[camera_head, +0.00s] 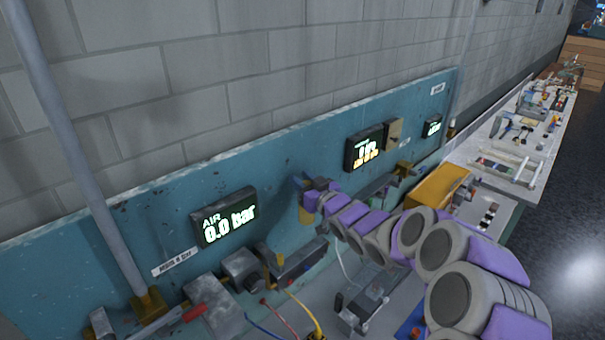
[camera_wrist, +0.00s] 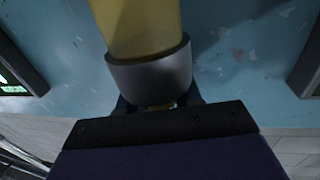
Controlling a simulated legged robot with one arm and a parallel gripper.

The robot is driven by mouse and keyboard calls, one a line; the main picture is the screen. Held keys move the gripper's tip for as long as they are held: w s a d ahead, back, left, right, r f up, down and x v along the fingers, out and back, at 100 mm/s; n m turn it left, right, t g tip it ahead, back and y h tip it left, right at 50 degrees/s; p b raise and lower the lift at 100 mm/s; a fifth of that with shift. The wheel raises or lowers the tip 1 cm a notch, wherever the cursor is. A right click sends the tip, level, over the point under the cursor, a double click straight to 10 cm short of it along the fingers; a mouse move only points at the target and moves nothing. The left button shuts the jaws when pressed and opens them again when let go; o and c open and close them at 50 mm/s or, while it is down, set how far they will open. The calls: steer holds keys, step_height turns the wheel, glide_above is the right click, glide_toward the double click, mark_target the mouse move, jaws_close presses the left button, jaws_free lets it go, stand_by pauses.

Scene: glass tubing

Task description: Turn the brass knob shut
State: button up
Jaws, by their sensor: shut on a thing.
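My gripper (camera_head: 310,188) is at the upper end of this fitting, pressed close to the panel. It is shut on the brass knob. The knob itself is mostly hidden behind the dark gripper body in the wrist view, so I cannot tell how far it is turned.
The AIR display (camera_head: 225,216) reads 0.0 bar. A second lit display (camera_head: 363,148) is on the panel further right. A grey pipe (camera_head: 70,150) stands at left. Metal blocks, a red-handled part (camera_head: 195,313) and cables crowd the bench below. A long cluttered bench (camera_head: 510,150) runs back right.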

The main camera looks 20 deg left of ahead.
stand_by(0.3)
steer(key=o, duration=1)
steer(key=shift+c, duration=0.2)
steer(key=shift+s+d, duration=0.3)
steer(key=shift+d, duration=0.25)
steer(key=b+v, duration=0.2)
steer(key=v, duration=1.4)
steer(key=shift+s+a+f, duration=0.1)
